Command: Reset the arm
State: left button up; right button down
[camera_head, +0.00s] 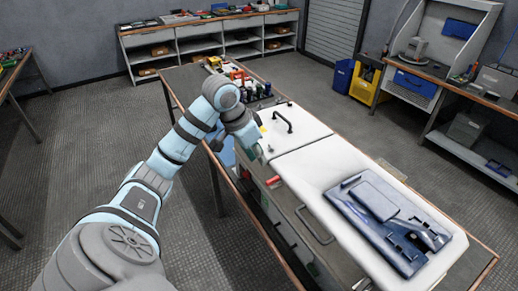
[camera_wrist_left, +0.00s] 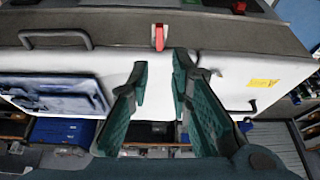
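My left arm reaches in from the left in the head view. Its gripper (camera_head: 254,150) hangs beside the near edge of the white-topped cabinet (camera_head: 312,163). In the left wrist view the two green fingers of this gripper (camera_wrist_left: 160,72) are spread apart with nothing between them. A red lever (camera_wrist_left: 158,37) on the cabinet's grey side lies just beyond the fingertips, apart from them. It also shows as a small red piece in the head view (camera_head: 273,181). My right arm and gripper are not in view.
A dark blue panel (camera_head: 385,220) lies on the cabinet's white top. A black handle (camera_head: 284,121) stands on the far white lid. Bottles and tools (camera_head: 240,80) stand at the bench's far end. Shelves (camera_head: 210,45) line the back wall. The floor left of the bench is clear.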

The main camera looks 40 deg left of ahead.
pick_arm(q)
jog(key=s+d+f, duration=0.3)
jog(key=d+f, duration=0.2)
jog(key=f, duration=0.3)
jog(key=s+d+f, duration=0.4)
jog(key=f, duration=0.4)
jog(key=s+d+f+n+y, duration=0.1)
jog(key=s+d+f, duration=0.15)
jog(key=s, duration=0.55)
jog(key=s+d+f+n+y, duration=0.15)
jog(key=s+d, duration=0.25)
jog(key=s, duration=0.4)
notch_tip(320, 180, down, 26)
jog(key=s+a+r+g+b, duration=0.1)
jog(key=s+a+g+b, duration=0.1)
jog(key=b, duration=0.2)
jog(key=s+a+f+g+b, duration=0.1)
jog(key=s+f+b, duration=0.1)
jog(key=s+f, duration=1.1)
jog(key=shift+f+h, duration=0.35)
jog(key=shift+f, duration=0.2)
